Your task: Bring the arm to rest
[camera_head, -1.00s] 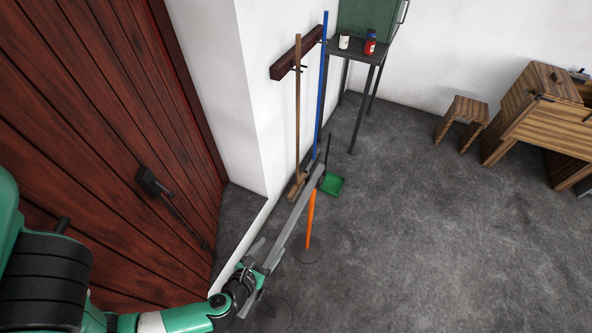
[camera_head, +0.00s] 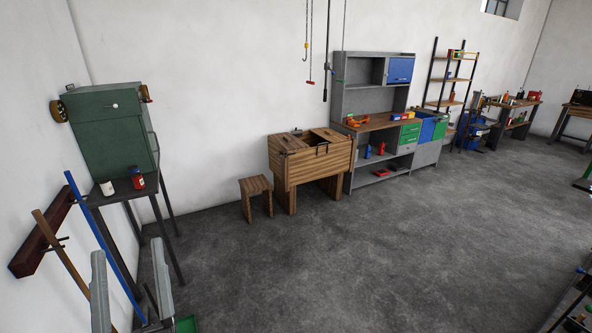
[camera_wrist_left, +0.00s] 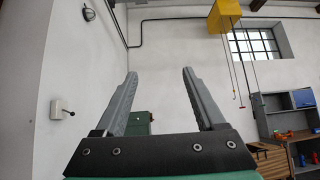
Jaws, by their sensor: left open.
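My left gripper (camera_head: 129,249) shows at the lower left of the head view. Its two grey fingers point up and stand well apart, with nothing held between them. In the left wrist view the same gripper (camera_wrist_left: 158,73) is open and empty, with white wall behind the gap. The rest of the left arm is out of the head view. My right gripper does not show in either view.
Behind the fingers stand a blue pole (camera_head: 98,235), a wooden-handled broom (camera_head: 62,258) and a small dark table (camera_head: 122,190) under a green cabinet (camera_head: 108,130). The middle floor is clear.

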